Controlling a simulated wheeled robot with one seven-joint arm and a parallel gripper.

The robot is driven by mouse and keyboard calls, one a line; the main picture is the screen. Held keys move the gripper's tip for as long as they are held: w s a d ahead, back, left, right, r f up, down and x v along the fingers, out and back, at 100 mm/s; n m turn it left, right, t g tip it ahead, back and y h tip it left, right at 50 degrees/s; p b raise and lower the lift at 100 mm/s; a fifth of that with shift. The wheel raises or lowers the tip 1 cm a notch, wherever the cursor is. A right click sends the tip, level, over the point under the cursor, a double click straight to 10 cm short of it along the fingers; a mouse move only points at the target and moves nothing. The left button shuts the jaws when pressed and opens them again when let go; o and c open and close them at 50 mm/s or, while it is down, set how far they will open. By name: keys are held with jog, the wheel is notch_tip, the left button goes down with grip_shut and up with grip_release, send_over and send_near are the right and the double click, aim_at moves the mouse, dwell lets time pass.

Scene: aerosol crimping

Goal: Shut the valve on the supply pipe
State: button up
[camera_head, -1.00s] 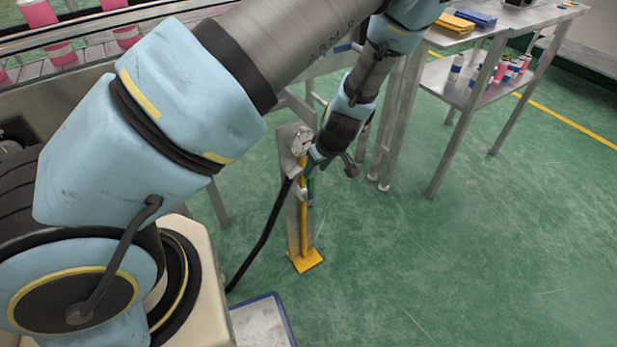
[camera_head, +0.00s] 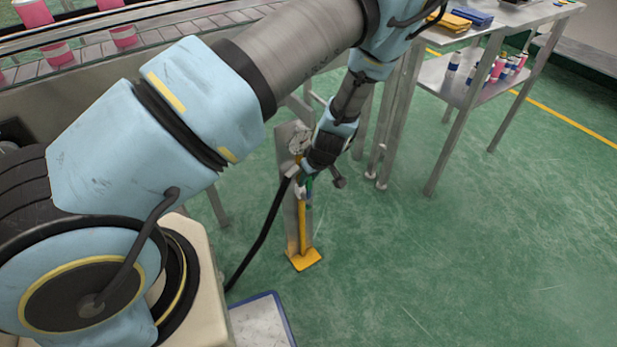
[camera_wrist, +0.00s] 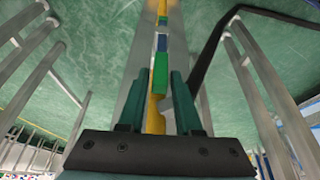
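The yellow supply pipe (camera_head: 303,225) runs up a grey upright post (camera_head: 291,205) on a yellow foot. It also shows in the wrist view (camera_wrist: 162,8), with a green part (camera_wrist: 160,72) and a blue-and-white part on it. My gripper (camera_head: 307,180) points down at the middle of the pipe. In the wrist view its two green fingers (camera_wrist: 164,85) stand apart on either side of the pipe's line. A yellow piece (camera_wrist: 156,112) shows between them; I cannot tell whether they touch it. The valve handle is not clearly distinguishable; my gripper partly hides that area.
A round gauge (camera_head: 299,138) sits near the post's top, close to my wrist. A black hose (camera_head: 262,240) hangs left of the post. Metal table legs (camera_head: 388,140) stand close on the right. A blue-edged tray (camera_head: 260,322) lies in front. The floor at right is clear.

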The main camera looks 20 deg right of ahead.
grip_shut()
dwell(1.1)
